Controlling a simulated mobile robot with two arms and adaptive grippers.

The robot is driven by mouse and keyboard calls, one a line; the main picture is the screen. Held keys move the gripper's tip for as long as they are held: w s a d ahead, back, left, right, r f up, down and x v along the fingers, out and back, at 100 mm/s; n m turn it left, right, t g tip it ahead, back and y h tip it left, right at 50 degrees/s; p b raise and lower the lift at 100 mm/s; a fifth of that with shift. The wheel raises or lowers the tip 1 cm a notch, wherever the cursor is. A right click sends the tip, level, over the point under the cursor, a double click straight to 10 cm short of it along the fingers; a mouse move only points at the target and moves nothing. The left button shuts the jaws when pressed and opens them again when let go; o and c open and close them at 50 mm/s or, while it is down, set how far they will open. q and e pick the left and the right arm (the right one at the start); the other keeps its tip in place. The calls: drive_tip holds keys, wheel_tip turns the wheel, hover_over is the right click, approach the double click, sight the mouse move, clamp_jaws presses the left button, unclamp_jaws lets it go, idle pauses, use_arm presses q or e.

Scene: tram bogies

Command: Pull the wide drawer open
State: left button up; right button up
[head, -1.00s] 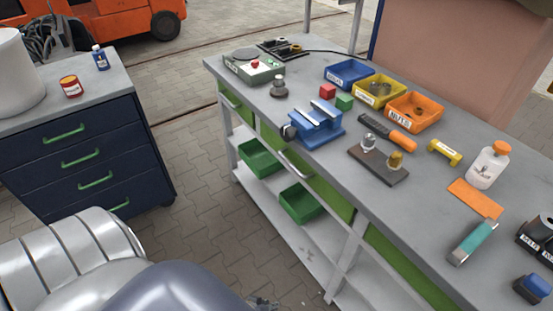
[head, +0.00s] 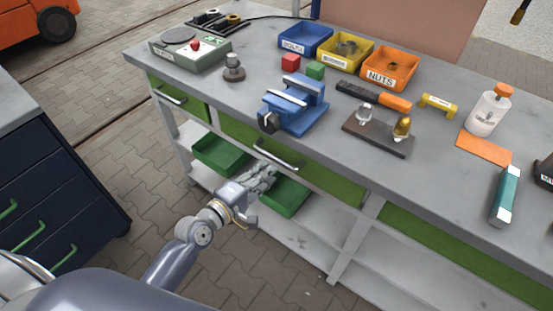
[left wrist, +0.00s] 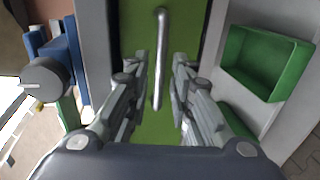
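The wide drawer has a green front (head: 325,179) under the grey workbench top and looks closed. Its silver bar handle (head: 278,154) is on the front, below the blue vise. My left gripper (head: 265,172) is just in front of and below the handle in the head view. In the left wrist view the two fingers (left wrist: 161,60) are spread open, with the handle (left wrist: 160,85) lying between them in the picture and the green front (left wrist: 190,25) behind. I see no finger clearly touching the handle.
A narrower green drawer (head: 180,98) is to the left. Green bins (head: 218,155) stand on the lower shelf (head: 290,235), close to my gripper. The blue vise (head: 292,105) is on the bench above. A dark blue cabinet (head: 60,190) stands left; paved floor (head: 110,130) lies between.

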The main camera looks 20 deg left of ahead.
sight(279, 162)
use_arm(q)
drive_tip(key=x, duration=0.8)
drive_tip(key=shift+a, duration=0.1)
drive_tip(key=shift+w, duration=0.1)
clamp_jaws()
use_arm(e)
drive_tip(key=shift+w+a, duration=0.15)
drive_tip(key=shift+a, duration=0.15)
